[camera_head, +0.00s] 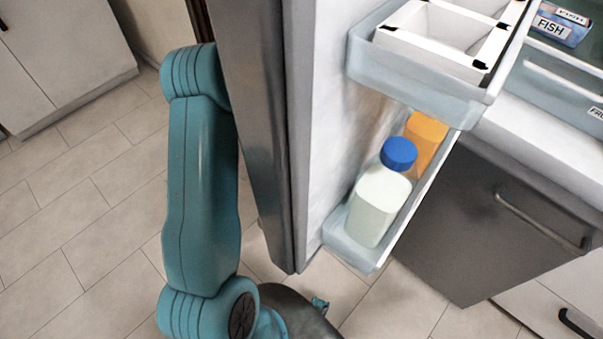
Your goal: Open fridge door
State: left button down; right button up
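The fridge door (330,115) stands open in the head view, with its pale inner side facing right and its dark grey edge toward the left. Its upper door bin (415,72) holds a white divided tray, and its lower door bin (352,252) holds a bottle and an orange item. The fridge interior (560,60) shows at the upper right. A teal arm of mine stands left of the door, and its upper end passes behind the door's edge. No gripper fingers show, so I see neither gripper's grip.
A white bottle with a blue cap (378,205) and an orange item (427,132) stand in the lower bin. A FISH pack (562,24) lies inside the fridge. A dark drawer front (490,225) with a handle is at the right. Tiled floor (80,215) is clear at the left.

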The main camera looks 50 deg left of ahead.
dwell(0.3)
pick_arm(q)
jog(key=c, duration=1.1)
grip_release()
jog(key=shift+w, duration=0.1)
